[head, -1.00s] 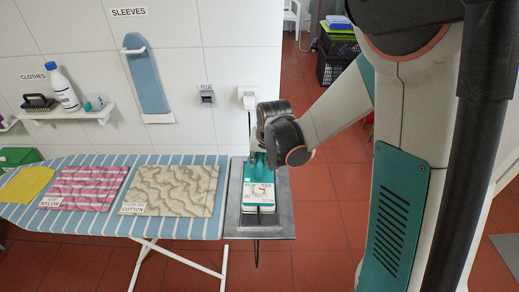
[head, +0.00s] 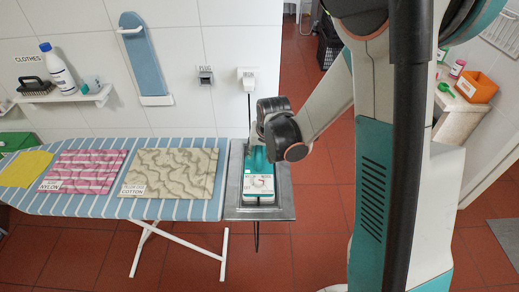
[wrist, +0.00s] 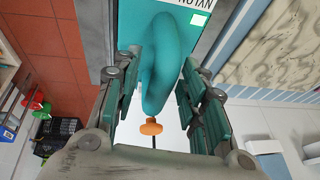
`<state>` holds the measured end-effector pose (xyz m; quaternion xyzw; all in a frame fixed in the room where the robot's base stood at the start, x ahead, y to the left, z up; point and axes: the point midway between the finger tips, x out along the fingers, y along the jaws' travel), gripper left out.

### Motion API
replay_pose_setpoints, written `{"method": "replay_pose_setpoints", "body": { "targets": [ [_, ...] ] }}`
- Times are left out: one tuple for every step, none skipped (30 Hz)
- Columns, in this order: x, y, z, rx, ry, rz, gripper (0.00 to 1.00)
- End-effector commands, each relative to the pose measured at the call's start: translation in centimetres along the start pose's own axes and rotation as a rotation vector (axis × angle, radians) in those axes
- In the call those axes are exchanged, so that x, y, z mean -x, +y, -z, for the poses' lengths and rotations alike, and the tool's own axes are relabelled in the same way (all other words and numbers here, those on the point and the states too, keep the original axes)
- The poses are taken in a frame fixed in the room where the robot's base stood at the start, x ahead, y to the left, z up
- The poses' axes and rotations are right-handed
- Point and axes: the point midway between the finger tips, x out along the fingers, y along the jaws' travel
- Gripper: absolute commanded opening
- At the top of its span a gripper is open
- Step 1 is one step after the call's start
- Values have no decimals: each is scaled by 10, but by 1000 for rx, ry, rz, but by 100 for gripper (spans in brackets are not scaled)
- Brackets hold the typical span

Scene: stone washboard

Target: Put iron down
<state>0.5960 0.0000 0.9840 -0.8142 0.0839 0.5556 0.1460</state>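The iron (head: 258,185) is teal and white and sits at the metal rest plate (head: 284,204) on the right end of the ironing board (head: 120,208). Its top label faces the head camera. My gripper (wrist: 163,62) is around the iron's teal handle (wrist: 159,75) in the wrist view, with one finger on each side. The fingers stand apart with narrow gaps beside the handle, and they look open. In the head view my gripper (head: 260,152) is over the back of the iron, where my wrist hides part of it. The iron's underside is hidden.
Yellow, pink nylon (head: 85,171) and beige cotton (head: 170,172) cloths lie on the board to the left. A wall shelf (head: 68,95) holds a bottle and brush. A blue sleeve board (head: 142,60) hangs above. An orange bin (head: 477,87) is at the right.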

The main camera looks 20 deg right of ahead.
Motion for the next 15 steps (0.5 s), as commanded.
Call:
{"method": "replay_pose_setpoints", "body": {
  "targets": [
    [0, 0, 0, 0, 0, 0, 41],
    [0, 0, 0, 0, 0, 0, 41],
    [0, 0, 0, 0, 0, 0, 41],
    [0, 0, 0, 0, 0, 0, 41],
    [0, 0, 0, 0, 0, 0, 41],
    [0, 0, 0, 0, 0, 0, 41],
    [0, 0, 0, 0, 0, 0, 41],
    [1, 0, 0, 0, 0, 0, 41],
    [2, 0, 0, 0, 0, 0, 41],
    [4, 0, 0, 0, 0, 0, 41],
    [6, 0, 0, 0, 0, 0, 41],
    [9, 0, 0, 0, 0, 0, 41],
    [13, 0, 0, 0, 0, 0, 41],
    [17, 0, 0, 0, 0, 0, 41],
    [23, 0, 0, 0, 0, 0, 41]
  ]
}}
